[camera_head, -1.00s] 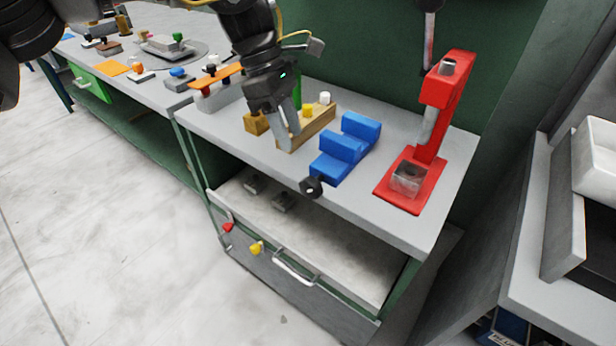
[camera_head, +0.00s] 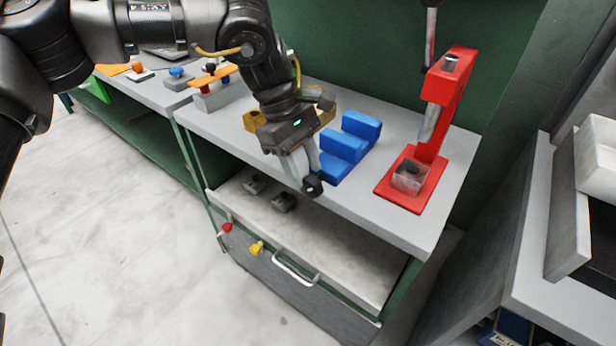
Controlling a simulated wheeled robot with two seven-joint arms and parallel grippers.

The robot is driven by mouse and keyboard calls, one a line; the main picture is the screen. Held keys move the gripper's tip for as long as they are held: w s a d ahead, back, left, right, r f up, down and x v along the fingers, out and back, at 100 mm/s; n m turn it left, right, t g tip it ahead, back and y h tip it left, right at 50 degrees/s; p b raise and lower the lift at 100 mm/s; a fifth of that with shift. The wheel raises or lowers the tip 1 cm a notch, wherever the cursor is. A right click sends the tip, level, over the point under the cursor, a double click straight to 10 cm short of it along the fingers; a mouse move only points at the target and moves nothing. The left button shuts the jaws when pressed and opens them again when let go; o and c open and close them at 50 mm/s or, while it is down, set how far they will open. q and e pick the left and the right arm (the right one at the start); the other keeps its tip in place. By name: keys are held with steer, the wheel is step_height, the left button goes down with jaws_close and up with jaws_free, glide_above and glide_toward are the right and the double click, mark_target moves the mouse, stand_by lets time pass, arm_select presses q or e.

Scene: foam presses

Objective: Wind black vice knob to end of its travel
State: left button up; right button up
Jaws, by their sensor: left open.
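The blue vice (camera_head: 345,150) stands on the grey workbench top, left of the red press. Its black knob (camera_head: 313,187) sticks out at the vice's front, over the bench's front edge. My left gripper (camera_head: 308,182) comes down from the upper left and is open. Its two light grey fingers reach down right behind and beside the knob; I cannot tell whether they touch it. The fingers hide part of the vice's front and the shaft behind the knob. My right gripper is not in view.
The red press (camera_head: 434,130) stands to the right on the bench (camera_head: 365,206). A wooden block (camera_head: 326,117) is partly hidden behind my left gripper. White bins (camera_head: 597,160) stand at far right.

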mark_target(314, 180)
arm_select(q)
steer(key=shift+x, duration=1.3)
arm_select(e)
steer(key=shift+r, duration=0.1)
arm_select(q)
steer(key=shift+c, duration=0.4)
jaws_close()
steer(key=shift+r, duration=0.1)
steer(key=t+y+p, duration=0.2)
steer(key=y, duration=0.1)
steer(key=d+t+y+p, duration=0.1)
steer(key=y+p, duration=0.1)
steer(key=shift+s+t, duration=0.4)
steer(key=shift+d+y, duration=0.1)
steer(key=shift+y, duration=0.3)
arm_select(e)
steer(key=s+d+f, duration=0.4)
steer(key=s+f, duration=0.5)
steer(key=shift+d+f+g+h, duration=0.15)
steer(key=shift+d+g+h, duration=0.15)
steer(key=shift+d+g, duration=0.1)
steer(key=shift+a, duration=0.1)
